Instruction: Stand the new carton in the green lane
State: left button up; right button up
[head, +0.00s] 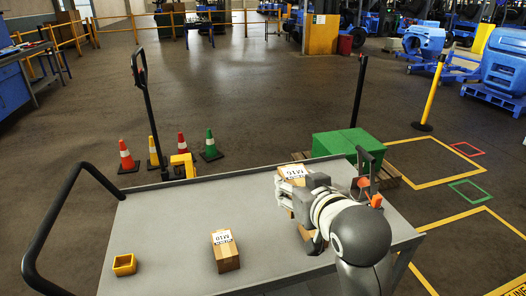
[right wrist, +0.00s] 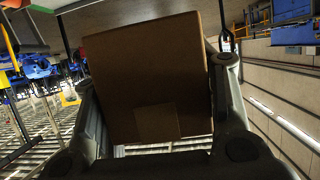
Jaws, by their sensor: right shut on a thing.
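My right gripper (head: 292,190) is shut on a brown carton (head: 290,173) with a white label, over the right part of the grey table top. In the right wrist view the carton (right wrist: 145,70) sits between the two fingers (right wrist: 160,105). I cannot tell whether its base touches the table. A second carton (head: 227,256) with a white label stands on the table left of the gripper. No lane on the table shows green; a small green outline (head: 470,191) lies on the floor at the right. My left gripper is not in view.
The grey table (head: 165,235) has bare room at left and middle. A small yellow bin (head: 124,265) stands near its left front. A black handle rail (head: 62,205) rises at the left. Beyond the table are several cones (head: 210,147) and a green box (head: 340,142) on a pallet.

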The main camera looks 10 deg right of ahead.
jog(key=s+a+f+n+g+y, duration=0.3)
jog(key=a+f+n+y, duration=0.2)
jog(key=a, duration=0.3)
jog(key=s+a+f+n+g+y, duration=0.3)
jog(key=a+f+n+g+y, duration=0.1)
jog(key=a+n+y, duration=0.3)
jog(key=shift+a+f+n+g, duration=0.3)
jog(key=shift+a+f+n, duration=0.15)
jog(key=shift+a, duration=0.45)
jog(key=shift+s+d+n+g+y, duration=0.15)
jog(key=shift+d+n+g+y, duration=0.1)
jog(key=shift+d+n+g, duration=0.4)
jog(key=shift+s+d+n+g+y, duration=0.15)
jog(key=shift+d+n+g+y, duration=0.15)
jog(key=shift+n+g, duration=0.6)
jog(key=shift+s+d+n+g+y, duration=0.15)
jog(key=shift+d+n+g+y, duration=0.1)
jog(key=shift+d+n+g, duration=0.45)
jog(key=shift+a, duration=0.15)
